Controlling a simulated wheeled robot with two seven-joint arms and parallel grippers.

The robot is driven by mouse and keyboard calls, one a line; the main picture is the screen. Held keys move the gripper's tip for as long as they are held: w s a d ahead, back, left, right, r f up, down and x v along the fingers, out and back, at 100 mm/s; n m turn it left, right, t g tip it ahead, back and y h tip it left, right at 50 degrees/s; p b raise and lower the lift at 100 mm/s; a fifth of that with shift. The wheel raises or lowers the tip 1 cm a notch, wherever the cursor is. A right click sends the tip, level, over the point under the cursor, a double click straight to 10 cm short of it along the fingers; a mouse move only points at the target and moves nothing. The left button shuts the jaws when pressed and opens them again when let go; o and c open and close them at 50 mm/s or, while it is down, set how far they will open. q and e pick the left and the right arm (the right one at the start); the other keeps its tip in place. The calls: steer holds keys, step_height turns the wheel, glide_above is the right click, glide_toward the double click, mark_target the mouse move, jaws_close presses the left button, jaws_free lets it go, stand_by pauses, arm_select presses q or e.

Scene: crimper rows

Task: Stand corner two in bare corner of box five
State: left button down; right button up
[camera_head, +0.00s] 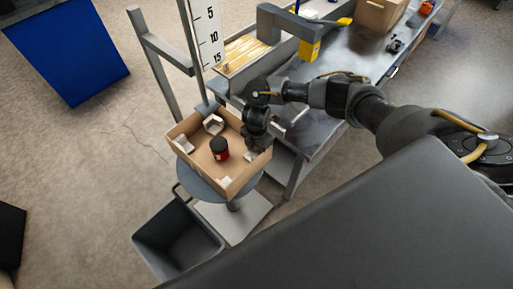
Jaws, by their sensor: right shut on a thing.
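An open cardboard box (205,178) stands on a round grey stand. White corner pieces sit in its left corner (184,144), its far corner (213,124) and its near corner (226,182). A dark red can with a black top (219,149) stands near the middle of the box floor. My right gripper (253,148) points down at the box's right corner, shut on a corner piece that is mostly hidden by the fingers. Whether that piece touches the box floor cannot be told. No number on the box is readable. My left gripper is out of view.
A grey bin (178,242) stands on the floor below the box. A tall scale board (205,40) and grey posts rise behind it. A grey workbench (345,70) with a yellow-and-grey tool (309,48) and another cardboard box (378,15) lies behind my right arm.

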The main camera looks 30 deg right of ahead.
steer(key=shift+s+f, duration=0.2)
steer(key=shift+f, duration=0.15)
steer(key=o, duration=1.1)
steer(key=shift+d, duration=0.1)
steer(key=r+p, duration=0.1)
steer(key=r, duration=0.2)
steer(key=r+p, duration=0.1)
steer(key=r, duration=0.7)
steer(key=shift+w+a+r+p, duration=0.25)
steer(key=shift+p, duration=0.15)
